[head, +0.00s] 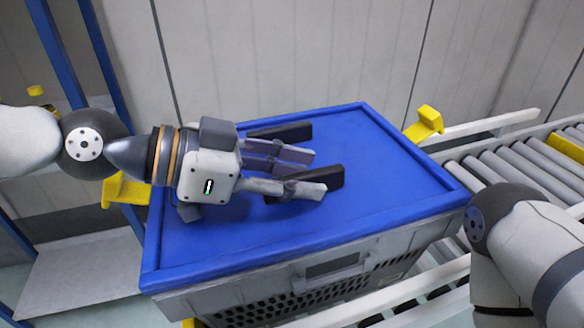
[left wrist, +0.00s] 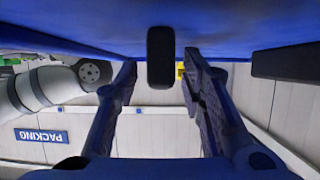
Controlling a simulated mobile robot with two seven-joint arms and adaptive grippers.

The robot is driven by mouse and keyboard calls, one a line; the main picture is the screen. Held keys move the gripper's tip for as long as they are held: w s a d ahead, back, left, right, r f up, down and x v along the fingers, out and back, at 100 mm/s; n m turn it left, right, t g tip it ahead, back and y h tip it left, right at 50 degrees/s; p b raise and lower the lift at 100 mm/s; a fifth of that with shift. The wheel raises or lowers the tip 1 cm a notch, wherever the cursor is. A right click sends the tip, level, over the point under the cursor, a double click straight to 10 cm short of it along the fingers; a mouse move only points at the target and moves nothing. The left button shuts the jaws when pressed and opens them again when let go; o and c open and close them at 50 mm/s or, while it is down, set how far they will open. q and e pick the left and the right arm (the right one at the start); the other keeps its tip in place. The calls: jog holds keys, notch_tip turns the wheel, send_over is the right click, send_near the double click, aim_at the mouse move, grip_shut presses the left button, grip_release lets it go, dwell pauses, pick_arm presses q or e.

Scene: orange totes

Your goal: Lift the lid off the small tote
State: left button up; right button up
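A grey tote (head: 290,297) with vented sides is covered by a flat blue lid (head: 385,170). Two black bars, apparently handles, stand on the lid: a far one (head: 290,132) and a nearer one (head: 322,180). My left gripper (head: 312,170) lies low over the lid, fingers pointing right. In the left wrist view, its two fingers (left wrist: 160,85) are apart, with one black bar (left wrist: 160,58) between them and gaps on both sides. The other bar (left wrist: 290,62) is outside the fingers at right. My right arm shows at lower right in the head view; its gripper is out of view.
A roller conveyor (head: 525,165) runs behind and right of the tote. Yellow brackets (head: 424,124) stand by the lid's edges. Blue posts (head: 97,60) rise at left, and a panelled wall (head: 300,50) is behind. The left wrist view shows a PACKING sign (left wrist: 41,135).

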pick_arm(q)
jog(key=shift+a+r, duration=0.1)
grip_shut()
